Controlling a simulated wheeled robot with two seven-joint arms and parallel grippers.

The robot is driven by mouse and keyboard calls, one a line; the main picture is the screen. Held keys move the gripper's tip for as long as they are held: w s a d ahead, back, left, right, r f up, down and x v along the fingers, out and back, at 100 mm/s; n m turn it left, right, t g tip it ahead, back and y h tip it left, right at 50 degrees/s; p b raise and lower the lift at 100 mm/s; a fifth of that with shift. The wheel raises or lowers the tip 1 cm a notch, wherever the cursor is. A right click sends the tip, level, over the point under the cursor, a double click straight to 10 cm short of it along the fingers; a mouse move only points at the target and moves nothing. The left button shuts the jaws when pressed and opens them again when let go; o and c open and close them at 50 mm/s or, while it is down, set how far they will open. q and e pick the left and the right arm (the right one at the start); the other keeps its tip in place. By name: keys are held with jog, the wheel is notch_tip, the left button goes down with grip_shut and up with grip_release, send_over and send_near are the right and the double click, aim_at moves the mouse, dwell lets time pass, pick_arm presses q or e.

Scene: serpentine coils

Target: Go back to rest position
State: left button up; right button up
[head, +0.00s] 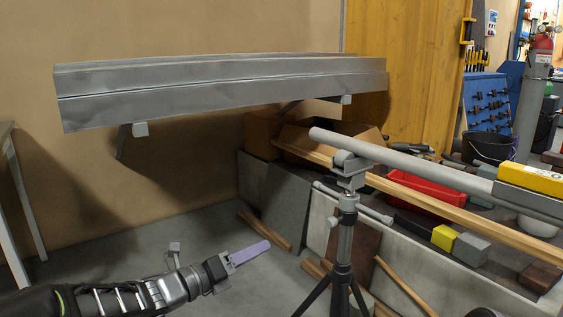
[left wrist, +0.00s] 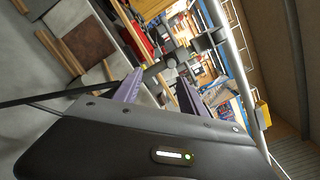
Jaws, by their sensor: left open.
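My left gripper (head: 243,256) shows at the lower left of the head view, at the end of my left arm, with lilac fingers pointing right and slightly up. It is low over the grey floor, left of a tripod stand (head: 345,235), and apart from it. In the left wrist view the two lilac fingers of this gripper (left wrist: 160,93) stand apart with nothing between them. My right gripper does not show in either view.
A long grey pipe (head: 420,163) rests on the tripod stand and runs right. A grey metal shelf (head: 220,85) juts from the wall above. A cluttered bench with a red bin (head: 428,190) lies behind the stand. Wooden strips (head: 265,231) lie low beside it.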

pick_arm(q)
jog(key=s+a+f+n+g+y+p, duration=0.1)
jog(key=s+f+n+y+p, duration=0.25)
jog(key=f+n, duration=0.4)
jog(key=s+a+f+n+g+y+p, duration=0.15)
jog(key=f+n+p, duration=0.3)
jog(key=n, duration=0.65)
jog(key=s+f+n+g+y+p, duration=0.1)
jog(key=s+f+n+y+p, duration=0.3)
jog(key=n, duration=0.6)
jog(key=s+d+f+n+g+p, duration=0.1)
jog(key=s+n+g+p, duration=0.7)
jog(key=s+p, duration=1)
jog(key=s+n, duration=0.1)
jog(key=s, duration=0.8)
jog(key=shift+s+d+n, duration=0.15)
jog(key=shift+d+n, duration=0.2)
jog(key=shift+d, duration=0.05)
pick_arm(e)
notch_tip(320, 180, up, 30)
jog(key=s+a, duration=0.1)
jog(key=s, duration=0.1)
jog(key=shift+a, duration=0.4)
